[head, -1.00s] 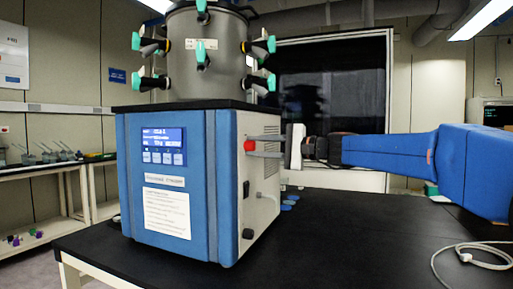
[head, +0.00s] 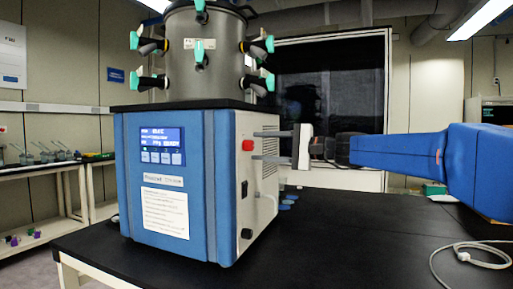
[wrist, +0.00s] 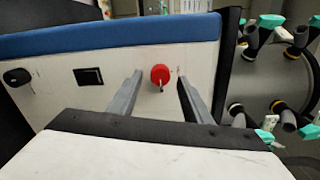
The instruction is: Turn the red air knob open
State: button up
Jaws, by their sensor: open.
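The red air knob (head: 248,145) sits on the white side panel of the blue and white freeze dryer (head: 170,200). In the wrist view the red knob (wrist: 160,74) lies between my two grey fingers, a little beyond their tips, with a thin dark pin or mark below it. My gripper (head: 266,145) is open and empty. Its fingers point left toward the panel, one above and one below the knob's height in the head view. The fingers appear apart from the knob. The wrist view also shows my gripper (wrist: 158,85) spread around the knob's sides.
A steel drum (head: 205,55) with several green-tipped valves stands on top of the dryer. The side panel also has a black switch (wrist: 88,76) and a black round fitting (wrist: 17,76). The black table (head: 370,235) is clear at right except for a white cable (head: 470,252).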

jog(key=v, duration=1.5)
